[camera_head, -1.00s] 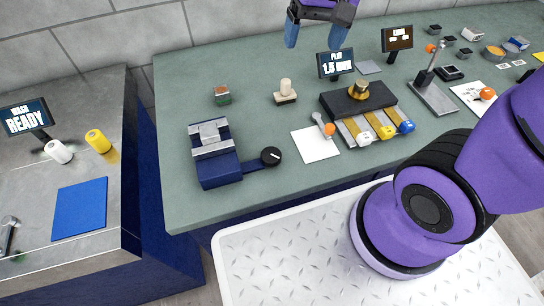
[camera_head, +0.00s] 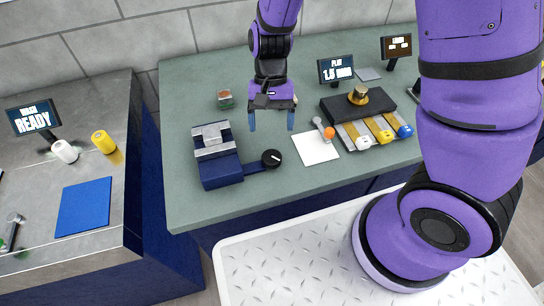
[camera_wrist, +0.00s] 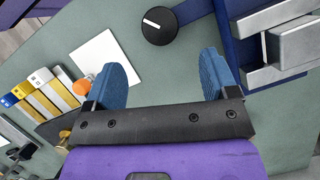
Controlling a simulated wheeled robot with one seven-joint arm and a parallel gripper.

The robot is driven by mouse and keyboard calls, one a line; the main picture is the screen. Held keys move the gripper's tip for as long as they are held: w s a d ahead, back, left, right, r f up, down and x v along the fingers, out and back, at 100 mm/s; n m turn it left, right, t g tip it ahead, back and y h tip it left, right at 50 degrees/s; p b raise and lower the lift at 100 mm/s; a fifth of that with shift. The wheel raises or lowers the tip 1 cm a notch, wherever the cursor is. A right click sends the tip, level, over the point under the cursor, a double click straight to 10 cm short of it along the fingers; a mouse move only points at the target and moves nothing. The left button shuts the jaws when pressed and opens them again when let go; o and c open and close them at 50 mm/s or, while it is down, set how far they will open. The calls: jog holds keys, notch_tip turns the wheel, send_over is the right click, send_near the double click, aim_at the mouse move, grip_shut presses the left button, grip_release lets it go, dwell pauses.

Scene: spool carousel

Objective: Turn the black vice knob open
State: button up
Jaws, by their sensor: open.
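The black vice knob (camera_head: 271,158) is round with a white pointer line. It sits at the end of a blue arm on the right side of the blue vice (camera_head: 221,172), which has grey metal jaws. My gripper (camera_head: 271,122) hangs above the bench with its two blue fingers apart, a little behind the knob in the head view, and holds nothing. In the wrist view the knob (camera_wrist: 159,26) lies ahead of the fingertips, between their lines, and is not touched. The vice's metal jaws (camera_wrist: 290,42) show at the right there.
A white sheet (camera_head: 315,148) with an orange ball (camera_head: 329,133) lies right of the knob. A black rack (camera_head: 347,104) with coloured spools stands farther right. Bench is clear around the knob's front.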

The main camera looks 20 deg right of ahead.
aim_at(272, 156)
jog(key=x, duration=1)
jog(key=shift+r, duration=0.1)
jog(key=c, duration=0.9)
